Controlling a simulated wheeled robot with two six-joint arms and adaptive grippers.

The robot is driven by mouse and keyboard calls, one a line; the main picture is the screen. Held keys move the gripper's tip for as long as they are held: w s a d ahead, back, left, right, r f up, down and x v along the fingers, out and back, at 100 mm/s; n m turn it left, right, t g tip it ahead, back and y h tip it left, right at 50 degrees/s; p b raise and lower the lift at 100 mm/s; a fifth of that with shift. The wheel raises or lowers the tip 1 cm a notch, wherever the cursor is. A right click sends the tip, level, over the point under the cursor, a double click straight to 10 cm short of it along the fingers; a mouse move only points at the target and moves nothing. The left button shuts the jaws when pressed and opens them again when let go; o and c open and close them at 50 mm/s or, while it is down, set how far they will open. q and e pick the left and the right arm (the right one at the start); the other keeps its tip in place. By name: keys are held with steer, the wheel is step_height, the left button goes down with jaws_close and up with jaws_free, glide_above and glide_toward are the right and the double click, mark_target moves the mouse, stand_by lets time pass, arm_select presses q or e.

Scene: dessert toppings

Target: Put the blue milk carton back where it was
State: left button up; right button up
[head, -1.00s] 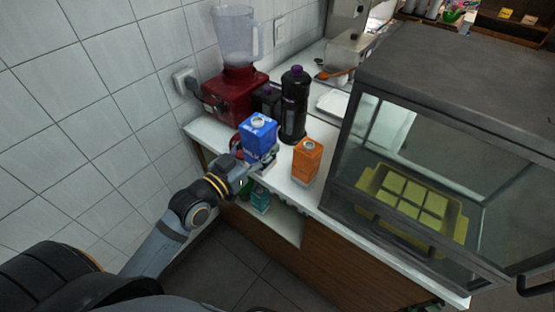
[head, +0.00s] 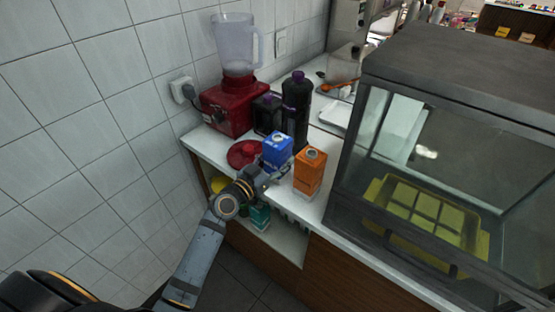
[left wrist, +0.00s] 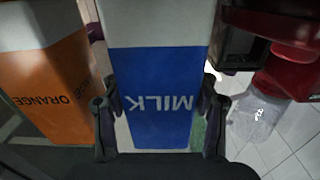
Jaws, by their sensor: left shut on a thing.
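The blue milk carton (head: 277,151) is upright at the counter, just left of the orange juice carton (head: 310,170) in the head view. My left gripper (head: 262,177) is shut on the milk carton from the front. In the left wrist view the milk carton (left wrist: 158,95) fills the middle, with the left gripper's fingers (left wrist: 160,115) on both its sides. The orange carton (left wrist: 45,90) is close beside it there. I cannot tell whether the milk carton's base touches the counter. My right gripper is not in view.
A red blender (head: 232,105), a dark bottle (head: 297,105) and a red lid-like disc (head: 243,153) are behind and left of the cartons. A glass display case (head: 440,130) bounds the right side. The white counter (head: 205,146) has a bare strip at its left front.

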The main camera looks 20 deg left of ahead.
arm_select(q)
steer(key=o, duration=1.5)
steer(key=shift+c, duration=0.2)
steer(key=shift+r, duration=0.2)
steer(key=v, duration=1.2)
